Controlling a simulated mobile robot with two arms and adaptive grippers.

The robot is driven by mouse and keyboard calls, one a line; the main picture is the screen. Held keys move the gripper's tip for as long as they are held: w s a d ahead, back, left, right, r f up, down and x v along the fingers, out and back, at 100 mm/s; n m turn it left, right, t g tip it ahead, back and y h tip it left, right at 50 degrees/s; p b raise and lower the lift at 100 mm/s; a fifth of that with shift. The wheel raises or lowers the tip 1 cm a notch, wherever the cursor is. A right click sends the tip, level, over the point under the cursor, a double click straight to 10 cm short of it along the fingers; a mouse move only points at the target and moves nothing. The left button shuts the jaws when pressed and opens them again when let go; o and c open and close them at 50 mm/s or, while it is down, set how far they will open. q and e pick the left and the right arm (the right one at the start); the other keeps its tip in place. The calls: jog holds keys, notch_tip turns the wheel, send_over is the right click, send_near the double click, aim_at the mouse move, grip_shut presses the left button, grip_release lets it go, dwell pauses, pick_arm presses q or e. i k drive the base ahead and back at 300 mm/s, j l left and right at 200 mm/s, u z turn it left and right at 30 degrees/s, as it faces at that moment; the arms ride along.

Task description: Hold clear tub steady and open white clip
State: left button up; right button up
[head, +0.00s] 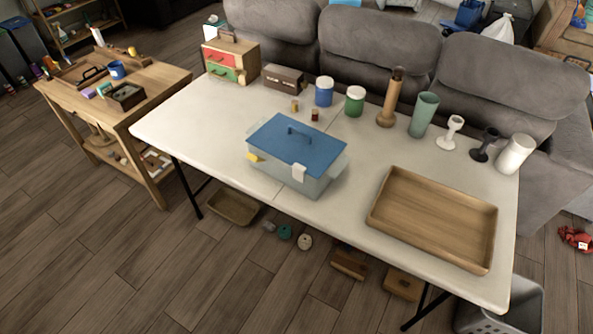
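The clear tub (322,184) stands upright on the white folding table, near its front edge left of the wooden tray. It has a blue lid (290,146) with a handle on top. The white clip (299,173) is on the front face of the tub, toward the right, at the lid's edge. A yellow clip (254,157) is on the same face, toward the left. I cannot tell for certain whether either clip is fastened. Neither of my grippers shows in the head view.
An empty wooden tray (433,219) lies right of the tub. Behind stand a blue jar (324,92), a green jar (355,101), a tall wooden bottle (390,99) and a green cup (423,115). The table (203,132) is clear left of the tub. A grey sofa (365,48) stands behind.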

aim_at(298, 169)
jog(key=j+z, duration=0.1)
jog(key=z, duration=0.65)
jog(key=j+z, duration=0.35)
jog(key=j, duration=0.15)
jog(key=j+z, duration=0.35)
jog(key=j, duration=0.15)
jog(key=j+z, duration=0.4)
jog(key=k+j, duration=0.05)
jog(key=j, duration=0.05)
